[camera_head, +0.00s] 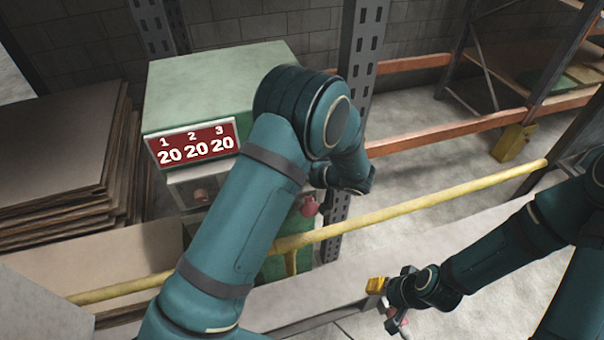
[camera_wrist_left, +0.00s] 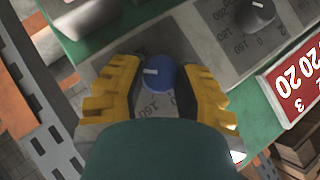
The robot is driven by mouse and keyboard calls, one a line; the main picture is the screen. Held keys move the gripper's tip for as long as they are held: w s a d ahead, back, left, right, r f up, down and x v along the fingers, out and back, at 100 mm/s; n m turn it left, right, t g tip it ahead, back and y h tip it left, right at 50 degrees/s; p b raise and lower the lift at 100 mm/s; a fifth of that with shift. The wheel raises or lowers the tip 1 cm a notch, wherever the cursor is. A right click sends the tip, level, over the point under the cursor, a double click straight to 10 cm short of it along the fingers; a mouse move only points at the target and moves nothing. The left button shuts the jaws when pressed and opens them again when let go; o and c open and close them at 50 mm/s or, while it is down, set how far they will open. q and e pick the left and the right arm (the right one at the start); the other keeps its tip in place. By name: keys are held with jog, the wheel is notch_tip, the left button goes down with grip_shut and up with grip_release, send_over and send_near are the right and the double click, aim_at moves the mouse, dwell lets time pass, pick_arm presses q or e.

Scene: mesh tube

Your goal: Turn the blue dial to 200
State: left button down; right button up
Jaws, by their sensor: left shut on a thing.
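The blue dial (camera_wrist_left: 160,73) is on a grey plate of the machine in the left wrist view. A white mark on its face points to the left of that view. Printed numbers surround it, partly hidden and upside down. My left gripper (camera_wrist_left: 158,75) has its yellow fingers on both sides of the dial, shut on it. In the head view my left arm hides this gripper and the dial. My right gripper (camera_head: 387,305) is low at the right, away from the machine; how far its fingers are apart is unclear.
The green machine (camera_head: 210,85) has a red display (camera_head: 192,146) reading 20 under 1, 2 and 3. A dark dial (camera_wrist_left: 255,17) sits beside the blue one. A yellow rail (camera_head: 420,197) crosses in front. Stacked boards (camera_head: 60,150) are at left, racks (camera_head: 430,130) at right.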

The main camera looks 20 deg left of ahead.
pick_arm(q)
jog(key=shift+a, duration=0.1)
jog(key=c, duration=0.6)
grip_release()
jog(key=shift+w+a, duration=0.1)
jog(key=shift+d, duration=0.2)
jog(key=v, duration=1.1)
jog(key=shift+s+d+r, duration=0.2)
jog(key=shift+s+d, duration=0.05)
jog(key=shift+d, duration=0.05)
jog(key=shift+d, duration=0.1)
